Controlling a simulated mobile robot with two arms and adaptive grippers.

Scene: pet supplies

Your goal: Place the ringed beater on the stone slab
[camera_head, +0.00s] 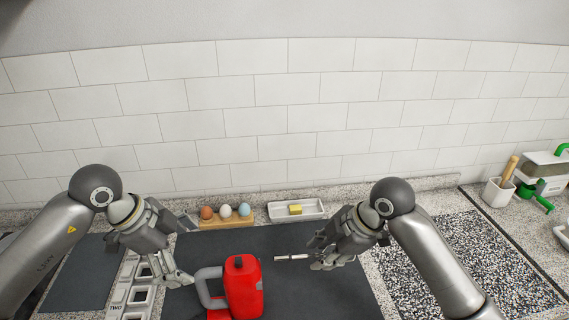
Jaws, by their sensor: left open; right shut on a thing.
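My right gripper (315,257) is shut on a thin, pale metallic rod with dark bands (291,257), which looks like the ringed beater. The rod points left, roughly level, above the dark mat (345,285); its right end is hidden in the fingers. A black-and-white speckled slab (475,255), which looks like the stone slab, lies to the right, partly behind my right arm. My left gripper (183,252) is open and empty, left of a red appliance with a grey handle (245,288).
Several eggs stand in a wooden holder (244,221) at the back. Beside it is a white tray (312,211) with a yellow block. A pale frame with openings (121,291) lies below my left gripper. A white pot (497,192) and green-handled device (545,178) stand far right.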

